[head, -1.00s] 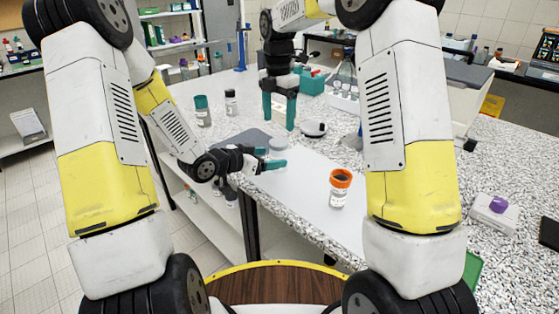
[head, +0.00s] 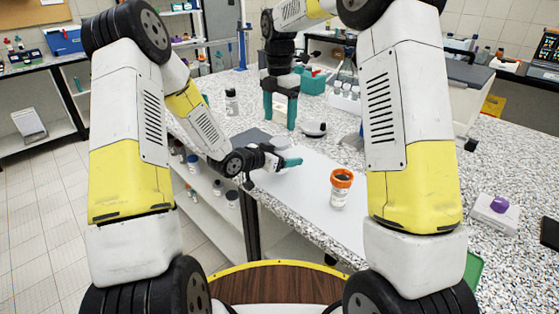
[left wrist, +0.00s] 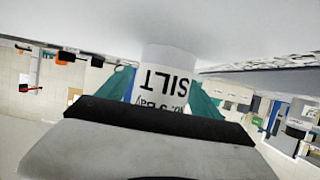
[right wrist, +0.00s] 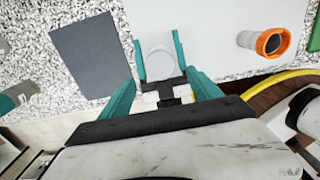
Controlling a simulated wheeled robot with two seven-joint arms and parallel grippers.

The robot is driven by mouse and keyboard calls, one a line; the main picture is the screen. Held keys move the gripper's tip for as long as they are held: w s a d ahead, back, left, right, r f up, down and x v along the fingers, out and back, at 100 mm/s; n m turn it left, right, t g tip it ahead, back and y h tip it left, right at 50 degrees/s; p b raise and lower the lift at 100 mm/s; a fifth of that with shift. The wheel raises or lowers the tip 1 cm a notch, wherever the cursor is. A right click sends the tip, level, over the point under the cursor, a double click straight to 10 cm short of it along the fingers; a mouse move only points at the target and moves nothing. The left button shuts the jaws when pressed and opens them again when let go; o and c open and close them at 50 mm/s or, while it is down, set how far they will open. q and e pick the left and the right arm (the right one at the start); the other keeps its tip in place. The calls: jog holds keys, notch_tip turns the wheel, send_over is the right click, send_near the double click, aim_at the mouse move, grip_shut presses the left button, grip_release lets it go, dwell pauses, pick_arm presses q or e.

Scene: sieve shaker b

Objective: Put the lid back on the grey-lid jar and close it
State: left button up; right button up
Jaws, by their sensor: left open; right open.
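The jar (left wrist: 163,88), with a white label reading SILT, stands between the fingers of my left gripper (left wrist: 162,95) in the left wrist view. In the head view, my left gripper (head: 287,163) reaches in low over the white mat and largely hides the jar. The right wrist view shows the jar's pale round top (right wrist: 158,62) from above, with left fingers on both sides. I cannot tell whether this top is the grey lid. My right gripper (head: 280,118) is open and empty, pointing down above and behind the jar. Both grippers are open.
An open orange-rimmed jar (head: 340,187) stands on the white mat (head: 310,198) to the right. A dark grey pad (right wrist: 86,55) lies left of the jar. A white round device (head: 313,129) and a vial rack (head: 345,103) stand behind. A small bottle (head: 231,102) stands back left.

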pick_arm(q)
grip_shut()
pick_arm(e)
jog(key=shift+s+f+m, duration=0.1)
jog(key=shift+f+m, duration=0.5)
jog(key=shift+m, duration=0.5)
jog(key=shift+r+m, duration=0.15)
jog(key=shift+m, duration=0.45)
jog(key=shift+r+m, duration=0.45)
jog(key=shift+m, duration=0.15)
